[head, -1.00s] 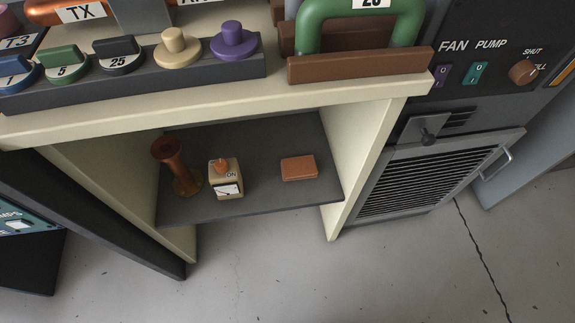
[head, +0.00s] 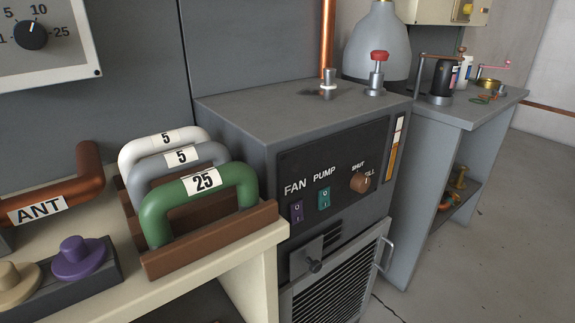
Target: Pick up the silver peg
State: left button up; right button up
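A short silver peg (head: 328,80) stands upright on top of the grey cabinet (head: 290,103), near its middle. I cannot tell whether the peg is loose or fixed to the cabinet. Neither of my grippers shows in the head view.
A cream bench (head: 200,295) on the left holds green (head: 200,200), grey and white handles in a brown rack. A large grey vessel (head: 377,45) stands behind the cabinet. A side table (head: 470,108) with small items stands at right. Open floor lies right.

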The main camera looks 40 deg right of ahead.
aim_at(328, 85)
jog(key=z, duration=1.15)
